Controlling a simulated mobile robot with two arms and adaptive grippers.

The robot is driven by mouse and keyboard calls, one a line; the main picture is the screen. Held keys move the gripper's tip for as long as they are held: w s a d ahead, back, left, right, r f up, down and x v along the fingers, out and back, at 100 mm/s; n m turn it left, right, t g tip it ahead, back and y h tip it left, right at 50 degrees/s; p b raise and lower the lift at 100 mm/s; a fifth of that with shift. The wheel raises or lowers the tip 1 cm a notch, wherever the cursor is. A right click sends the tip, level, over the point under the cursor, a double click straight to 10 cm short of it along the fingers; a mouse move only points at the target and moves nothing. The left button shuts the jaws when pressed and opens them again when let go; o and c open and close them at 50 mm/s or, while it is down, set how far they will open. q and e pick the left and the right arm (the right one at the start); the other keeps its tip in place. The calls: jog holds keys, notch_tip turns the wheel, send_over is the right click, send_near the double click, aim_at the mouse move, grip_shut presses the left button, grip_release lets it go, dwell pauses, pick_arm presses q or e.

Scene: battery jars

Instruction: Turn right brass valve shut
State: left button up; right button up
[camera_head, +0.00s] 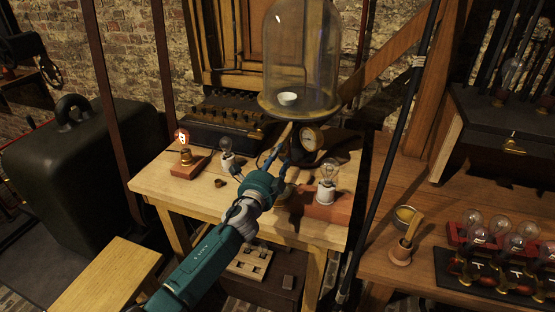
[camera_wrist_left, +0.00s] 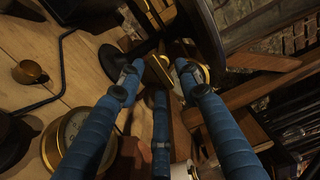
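The glass bell jar (camera_head: 300,60) stands on a dark round plate above the wooden table, with a small white cup (camera_head: 288,98) inside. My left gripper (camera_head: 283,138) reaches under the front of the plate, left of the round gauge (camera_head: 312,138). In the left wrist view, my gripper's blue fingers (camera_wrist_left: 159,68) are apart, with a brass valve handle (camera_wrist_left: 158,72) between their tips. I cannot tell whether either finger touches it. In the head view the valve is hidden by the gripper. My right gripper is not in view.
A bulb in a white socket (camera_head: 326,190) stands right of my gripper. A lit bulb on a wooden base (camera_head: 187,165) and another bulb (camera_head: 227,158) stand left. A black pole (camera_head: 395,150) rises between.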

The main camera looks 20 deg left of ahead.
pick_arm(q)
jog(key=shift+s, duration=0.15)
jog(key=s, duration=1.1)
jog(key=shift+s+a, duration=0.2)
jog(key=shift+s, duration=0.2)
